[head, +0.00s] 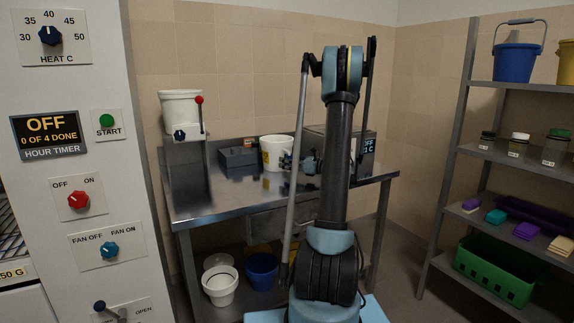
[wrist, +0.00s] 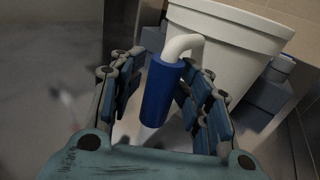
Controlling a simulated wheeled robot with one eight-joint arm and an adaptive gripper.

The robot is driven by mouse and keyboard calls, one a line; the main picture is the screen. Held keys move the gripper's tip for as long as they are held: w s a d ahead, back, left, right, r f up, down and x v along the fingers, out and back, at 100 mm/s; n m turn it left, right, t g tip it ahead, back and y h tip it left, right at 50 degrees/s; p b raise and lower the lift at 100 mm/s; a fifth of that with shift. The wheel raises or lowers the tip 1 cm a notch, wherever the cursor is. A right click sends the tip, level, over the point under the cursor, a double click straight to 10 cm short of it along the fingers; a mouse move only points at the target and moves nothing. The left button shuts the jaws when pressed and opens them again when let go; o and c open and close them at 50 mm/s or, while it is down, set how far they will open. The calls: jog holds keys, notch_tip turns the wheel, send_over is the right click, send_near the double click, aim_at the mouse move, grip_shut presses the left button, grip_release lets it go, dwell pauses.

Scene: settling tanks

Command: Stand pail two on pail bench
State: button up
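A white pail (head: 276,153) with a yellow mark stands upright on the metal bench (head: 230,198); I cannot read a number on it. In the wrist view a white pail (wrist: 225,50) fills the upper right, with a blue grip (wrist: 160,92) on a bent white handle. My gripper (wrist: 160,85) has its fingers on either side of the blue grip, with a gap showing on the left, so it looks open around it. In the head view my gripper (head: 298,163) is beside the pail, partly hidden by my arm.
A white tank (head: 181,108) with a red-knobbed lever and a dark grey box (head: 238,157) stand on the bench. A display box (head: 364,150) is behind my arm. White (head: 220,289) and blue (head: 262,272) pails are below. Shelves at right hold a blue pail (head: 514,62).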

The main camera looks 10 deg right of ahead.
jog(key=v, duration=1.1)
jog(key=shift+s+d, duration=0.2)
jog(key=shift+d, duration=0.1)
jog(key=s+a+n+g, duration=0.1)
jog(key=s+a, duration=0.1)
jog(key=a, duration=0.1)
jog(key=s+a+n+g+h, duration=0.1)
jog(key=s+a+n, duration=0.1)
jog(key=a, duration=0.2)
jog(key=s+a+r+n+g+h, duration=0.1)
jog(key=s+a+n, duration=0.1)
jog(key=a, duration=0.1)
jog(key=shift+s+a+g, duration=0.1)
jog(key=shift+a+g, duration=0.15)
jog(key=shift+g, duration=0.05)
jog(key=s+a+f+n+g+h, duration=0.2)
jog(key=s+a+f+n+h, duration=0.3)
jog(key=s, duration=0.7)
jog(key=s+a+f+n+g+h, duration=0.1)
jog(key=s+a+n+g+h, duration=0.15)
jog(key=s+n, duration=0.7)
jog(key=s+d+f+n+h, duration=0.2)
jog(key=s+d+n, duration=0.1)
jog(key=s, duration=0.3)
jog(key=s+d+f+n+h, duration=0.3)
jog(key=s, duration=0.3)
jog(key=shift+s+f, duration=0.2)
jog(key=shift+f, duration=0.15)
jog(key=shift+d, duration=0.1)
